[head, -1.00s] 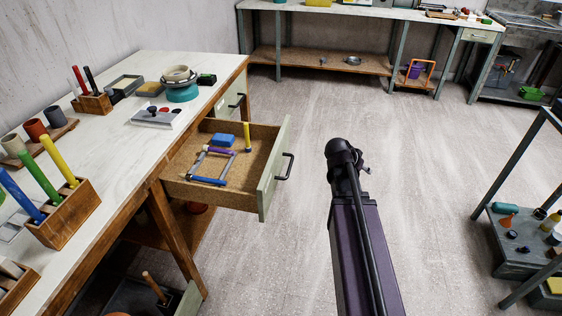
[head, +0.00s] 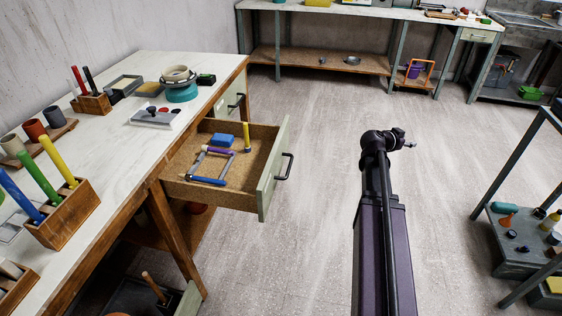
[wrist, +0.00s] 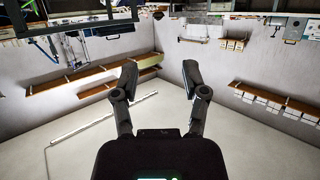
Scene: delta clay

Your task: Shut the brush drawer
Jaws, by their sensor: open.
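The open drawer (head: 244,189) sticks out from under the white-topped workbench on the left in the head view. It has a pale green front (head: 274,172) with a dark bar handle (head: 284,167). A blue block, a yellow-handled tool and a frame-like tool with a blue handle lie inside. My gripper (wrist: 158,84) is open and empty in the wrist view, which faces walls and shelves. In the head view my arm stands to the right of the drawer, apart from it, and the gripper's fingers are not clear there.
The white workbench top (head: 120,165) carries tool blocks, cups and bowls. Another closed drawer (head: 229,103) sits farther back. A lower open drawer shows at the bottom left. A grey shelf rack (head: 509,262) stands at right. The floor (head: 320,215) between is clear.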

